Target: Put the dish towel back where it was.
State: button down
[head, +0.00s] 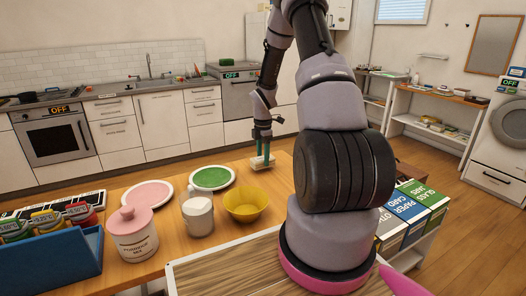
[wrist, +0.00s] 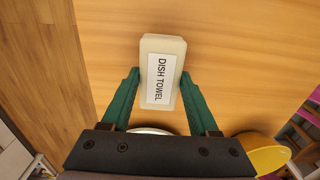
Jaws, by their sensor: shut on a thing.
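The dish towel (wrist: 161,66) is a pale cream block with a white "DISH TOWEL" label. It sits between the green fingers of my gripper (wrist: 160,80), which is shut on it. In the head view, my gripper (head: 263,150) points down with the towel (head: 260,163) at its tips, at the far part of the wooden table (head: 278,178), behind the yellow bowl. I cannot tell whether the towel touches the table top.
A blue bin (head: 54,262) is at the left, labelled boxes (head: 407,212) at the right. Bare table surrounds the towel.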

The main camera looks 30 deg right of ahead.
jog(key=shift+f, duration=0.3)
jog(key=shift+f, duration=0.4)
dwell(0.5)
jog(key=shift+c, duration=2.3)
grip_release()
jog(key=o, duration=0.5)
jog(key=shift+c, duration=0.2)
jog(key=shift+r, duration=4)
